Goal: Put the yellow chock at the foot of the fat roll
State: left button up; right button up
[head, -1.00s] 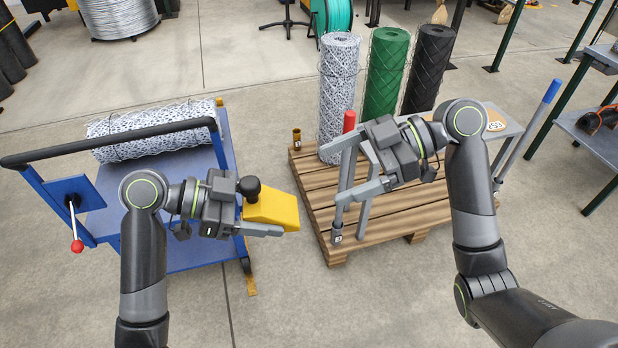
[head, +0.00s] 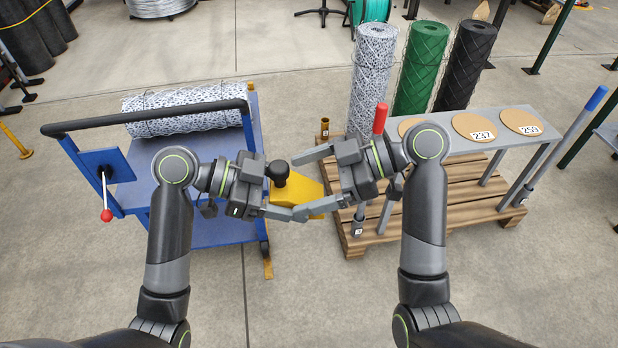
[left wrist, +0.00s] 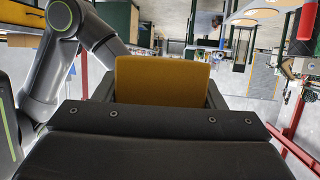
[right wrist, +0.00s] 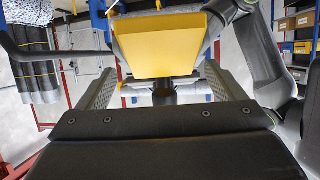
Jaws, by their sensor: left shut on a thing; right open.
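The yellow chock (head: 312,190), a wedge with a black knob (head: 278,171), is held in the air in front of me. My left gripper (head: 290,200) is shut on it; the block shows between its fingers in the left wrist view (left wrist: 162,80). My right gripper (head: 300,186) faces it, open, with one finger on each side of the chock. In the right wrist view the chock (right wrist: 160,45) is close ahead. A white mesh roll (head: 187,110) lies on the blue cart. White (head: 372,80), green (head: 416,70) and black (head: 466,65) rolls stand upright. I cannot tell which is the fat roll.
The blue cart (head: 225,220) has a black handle and a red-knobbed lever (head: 106,214). The wooden pallet (head: 440,220) carries the upright rolls, a red-topped post (head: 380,118) and a grey bench (head: 540,133) with numbered discs. Bare floor (head: 300,285) lies between cart and pallet.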

jog(key=shift+c, duration=0.3)
jog(key=c, duration=1.2)
pick_arm(q)
jog(key=o, duration=1.3)
pick_arm(e)
jog(key=shift+c, duration=0.2)
